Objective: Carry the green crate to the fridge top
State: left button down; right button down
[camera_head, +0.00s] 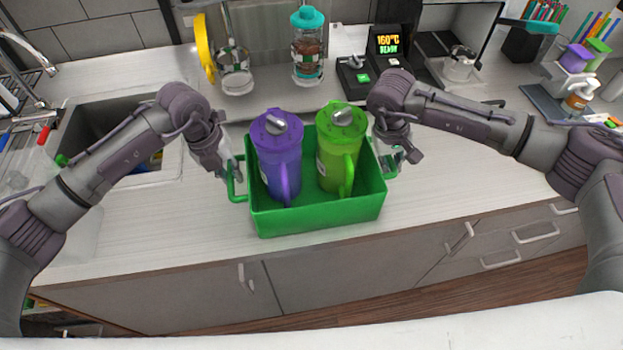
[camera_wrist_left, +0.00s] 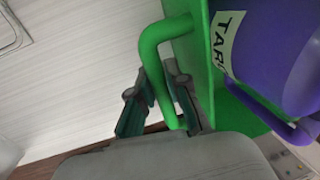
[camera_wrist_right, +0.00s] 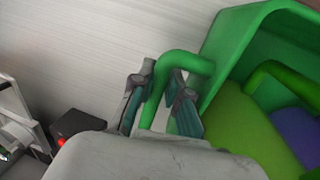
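The green crate (camera_head: 318,218) is at the front of the counter, in the middle of the head view. It holds a purple pitcher (camera_head: 277,160) on the left and a lime-green pitcher (camera_head: 341,150) on the right, both upright. My left gripper (camera_head: 233,172) is at the crate's left handle (camera_wrist_left: 152,48); its open fingers (camera_wrist_left: 160,108) stand either side of the handle bar. My right gripper (camera_head: 393,160) is at the right handle (camera_wrist_right: 178,63); its fingers (camera_wrist_right: 158,112) are also open around the bar, with a gap beside it. No fridge shows.
A sink (camera_head: 125,125) lies left of the crate. Behind stand dispensers (camera_head: 308,50) and a machine with a lit display (camera_head: 390,45). Cups and small containers (camera_head: 575,60) are at the back right. Counter (camera_head: 450,190) right of the crate is clear.

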pick_arm(q)
jog(key=shift+w+r, duration=0.2)
pick_arm(e)
jog(key=shift+w+r, duration=0.2)
